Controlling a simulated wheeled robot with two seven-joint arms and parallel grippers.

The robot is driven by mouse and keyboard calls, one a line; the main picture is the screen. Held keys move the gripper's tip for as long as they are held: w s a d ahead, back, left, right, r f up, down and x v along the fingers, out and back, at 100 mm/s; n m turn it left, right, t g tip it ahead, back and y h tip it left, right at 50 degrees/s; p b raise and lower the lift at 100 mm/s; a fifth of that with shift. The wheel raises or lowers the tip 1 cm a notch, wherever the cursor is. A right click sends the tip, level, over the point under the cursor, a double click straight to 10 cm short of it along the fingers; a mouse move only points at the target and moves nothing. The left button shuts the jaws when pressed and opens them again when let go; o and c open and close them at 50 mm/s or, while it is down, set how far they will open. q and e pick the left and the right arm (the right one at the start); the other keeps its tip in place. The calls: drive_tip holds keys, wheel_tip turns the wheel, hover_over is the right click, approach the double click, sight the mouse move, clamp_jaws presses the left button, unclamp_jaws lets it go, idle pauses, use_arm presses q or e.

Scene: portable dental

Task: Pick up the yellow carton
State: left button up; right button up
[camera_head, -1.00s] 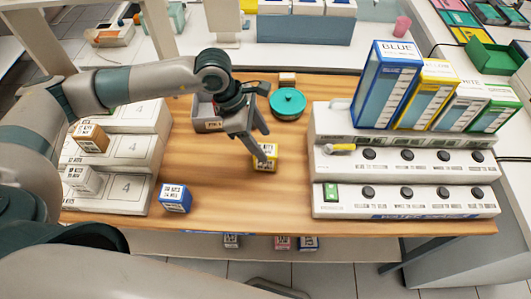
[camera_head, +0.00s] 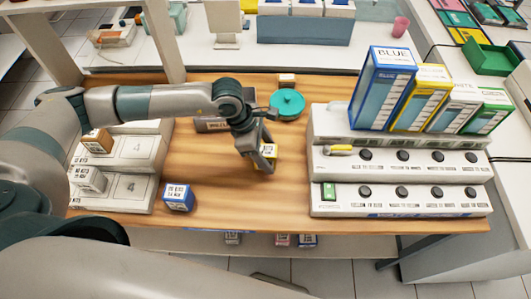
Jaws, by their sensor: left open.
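The small yellow carton (camera_head: 269,150) sits on the wooden table, left of the white knob units. Its top face with dark print shows partly; the gripper hides the rest. My left gripper (camera_head: 263,163) reaches down over the carton with its fingers apart, one in front of it. I cannot tell whether the fingers touch it. My right gripper is not in view.
A blue carton (camera_head: 178,197) stands at the table's left front. White stepped blocks (camera_head: 125,190) hold an orange-brown carton and a white one. The knob units (camera_head: 400,162) fill the right side.

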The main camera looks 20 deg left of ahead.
use_arm(q)
drive_tip(key=shift+x, duration=1.1)
drive_tip(key=c, duration=1.1)
